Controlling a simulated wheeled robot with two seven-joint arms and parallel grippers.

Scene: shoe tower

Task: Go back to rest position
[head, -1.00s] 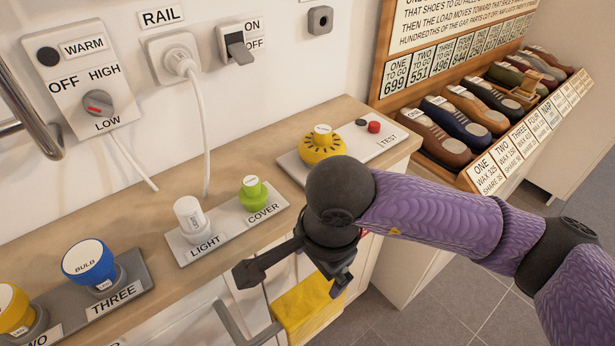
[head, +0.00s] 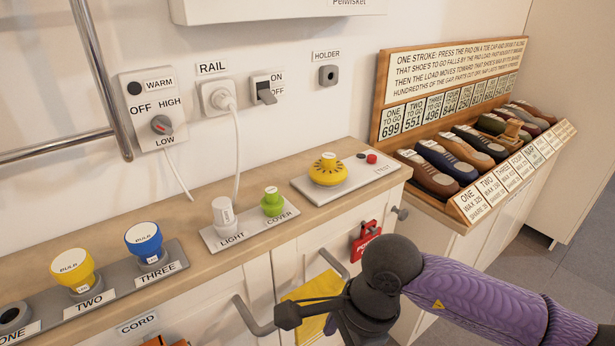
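My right arm comes in from the lower right in purple sleeving. My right gripper (head: 322,314) hangs in front of the cabinet below the counter, beside a yellow cloth. Its dark fingers point left and down, and part of it is cut off by the bottom edge. I see nothing held, but its opening is not clear. My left gripper is not in view.
The wooden counter (head: 120,228) carries bulb holders, a light and cover plate (head: 250,230) and a test plate (head: 348,182). Shoes lie in a rack (head: 455,203) at right. Cabinet handles (head: 252,318) stick out near my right gripper.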

